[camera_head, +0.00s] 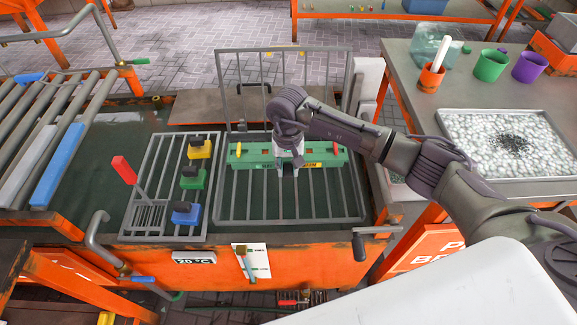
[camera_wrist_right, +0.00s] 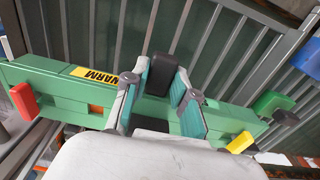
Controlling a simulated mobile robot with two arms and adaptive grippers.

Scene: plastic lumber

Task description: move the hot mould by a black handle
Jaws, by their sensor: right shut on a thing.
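The mould is a long green bar (camera_head: 320,160) with a yellow tag reading WARM, so its label does not say hot. It lies across the right-hand metal grate (camera_head: 275,204) in the head view. A red piece and a yellow piece stick out near its ends. My right gripper (camera_head: 290,163) is over the mould's middle and hides part of it. In the right wrist view the green mould (camera_wrist_right: 50,88) runs between the fingers, which are shut on its black handle (camera_wrist_right: 161,70). I cannot tell whether the mould touches the grate. My left gripper is out of view.
The grate hangs over a dark water tank (camera_head: 90,140) with an orange front. A left rack (camera_head: 165,165) holds yellow, green and blue blocks with black knobs. An upright grate frame stands behind. A side table at right carries a tray of pellets (camera_head: 445,118) and cups.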

